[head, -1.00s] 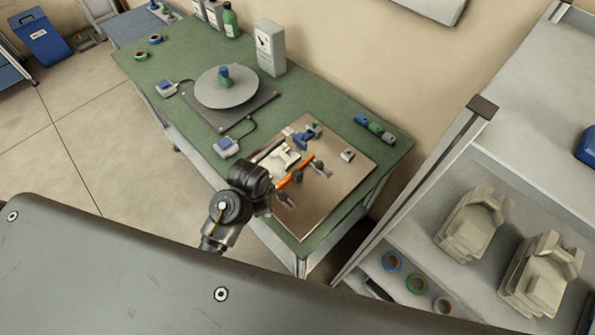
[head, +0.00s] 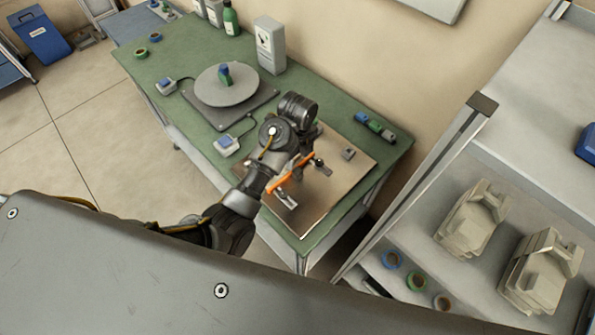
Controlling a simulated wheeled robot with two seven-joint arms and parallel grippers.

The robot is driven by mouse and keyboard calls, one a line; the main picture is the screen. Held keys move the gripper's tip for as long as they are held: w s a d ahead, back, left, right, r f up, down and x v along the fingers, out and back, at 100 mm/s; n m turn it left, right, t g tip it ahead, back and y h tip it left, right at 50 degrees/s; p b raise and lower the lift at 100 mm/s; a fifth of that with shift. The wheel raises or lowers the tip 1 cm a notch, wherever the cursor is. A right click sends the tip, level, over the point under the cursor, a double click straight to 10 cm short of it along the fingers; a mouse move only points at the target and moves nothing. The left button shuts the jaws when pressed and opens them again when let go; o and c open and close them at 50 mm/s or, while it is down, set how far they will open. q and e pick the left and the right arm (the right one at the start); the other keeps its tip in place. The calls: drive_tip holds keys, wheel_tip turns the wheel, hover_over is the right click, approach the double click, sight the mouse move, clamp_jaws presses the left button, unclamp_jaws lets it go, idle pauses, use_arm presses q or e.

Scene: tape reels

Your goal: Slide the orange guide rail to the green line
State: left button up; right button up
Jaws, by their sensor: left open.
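The orange guide rail (head: 287,179) lies slantwise on the brown board (head: 335,180) on the green bench, with its upper part close to my gripper. My left arm reaches over the board from the lower left, and its wrist covers the machine parts behind the rail. My left gripper (head: 302,150) is at the rail's upper end, open; its fingertips are mostly hidden by the wrist, and I cannot tell whether they touch the rail. I cannot make out a green line. My right gripper is not in view.
A grey turntable (head: 228,86) with a blue and green item stands left of the board. A gauge box (head: 270,46) stands behind it. Small blue and green items (head: 374,127) lie at the bench's right. A shelf unit (head: 440,170) stands to the right.

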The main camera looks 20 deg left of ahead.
sight(298, 170)
use_arm(q)
wheel_tip(298, 170, down, 7)
drive_tip(key=shift+f+p, duration=0.1)
drive_tip(key=shift+p, duration=0.85)
drive_tip(key=shift+f, duration=0.7)
clamp_jaws()
